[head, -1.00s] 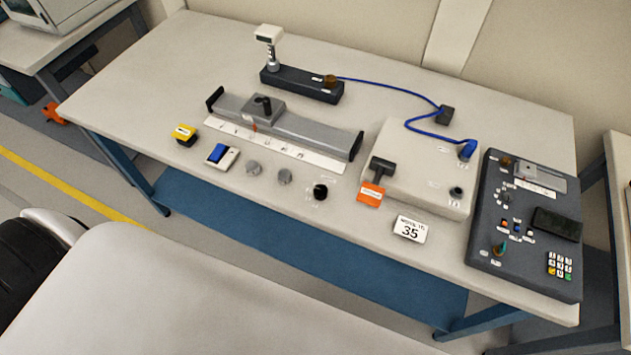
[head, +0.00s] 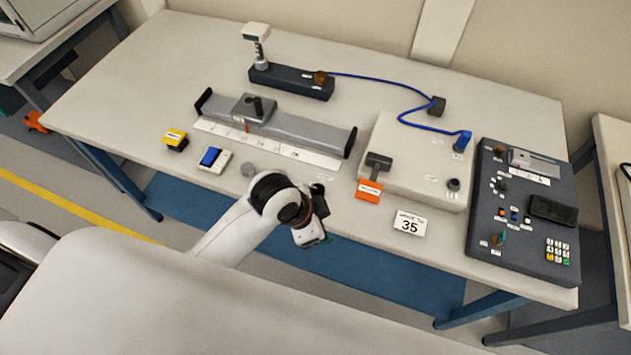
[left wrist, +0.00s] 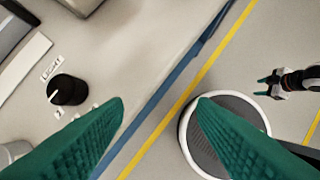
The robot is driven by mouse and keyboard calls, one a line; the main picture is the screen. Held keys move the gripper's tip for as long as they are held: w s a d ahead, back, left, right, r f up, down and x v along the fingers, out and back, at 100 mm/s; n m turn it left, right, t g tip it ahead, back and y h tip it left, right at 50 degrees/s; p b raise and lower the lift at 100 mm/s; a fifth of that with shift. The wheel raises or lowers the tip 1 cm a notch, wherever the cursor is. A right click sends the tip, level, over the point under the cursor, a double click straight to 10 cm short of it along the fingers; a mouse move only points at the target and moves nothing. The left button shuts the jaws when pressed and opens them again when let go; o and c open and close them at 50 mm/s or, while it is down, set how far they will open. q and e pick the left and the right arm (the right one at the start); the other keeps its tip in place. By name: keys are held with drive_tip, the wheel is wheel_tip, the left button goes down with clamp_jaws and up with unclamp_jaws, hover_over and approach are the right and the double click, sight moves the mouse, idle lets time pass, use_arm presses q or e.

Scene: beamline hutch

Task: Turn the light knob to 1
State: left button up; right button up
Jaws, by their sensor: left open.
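The light knob (left wrist: 70,91) is a round black knob with a white pointer line, in the left wrist view. Its pointer is toward the picture's left, slightly down. A LIGHT label (left wrist: 52,68) is beside it, with small marks too blurred to read. My left gripper (left wrist: 160,104) has green ribbed fingers, open and empty, with the knob to the left of them and not between them. In the head view my left gripper (head: 312,238) is at the table's front edge, and my arm hides the knob. My right gripper (left wrist: 266,86) shows small in the left wrist view, open and empty.
A grey rail (head: 290,127) lies behind. An orange tag (head: 369,189) and a "35" card (head: 409,223) are to the right.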

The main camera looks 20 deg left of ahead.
use_arm(q)
wheel_tip(320, 180, up, 3)
drive_tip(key=w+d+m, duration=0.2)
drive_tip(key=m, duration=0.2)
drive_tip(key=m+g+y, duration=0.3)
drive_tip(key=m+y, duration=0.1)
drive_tip(key=m, duration=0.7)
approach(317, 188)
wheel_tip(317, 188, down, 9)
drive_tip(key=shift+w+a+r+p, duration=0.1)
drive_tip(key=shift+a+r+p, duration=0.05)
drive_tip(key=shift+p, duration=0.5)
drive_tip(key=shift+c, duration=0.5)
drive_tip(key=shift+r, duration=0.1)
drive_tip(key=c, duration=0.9)
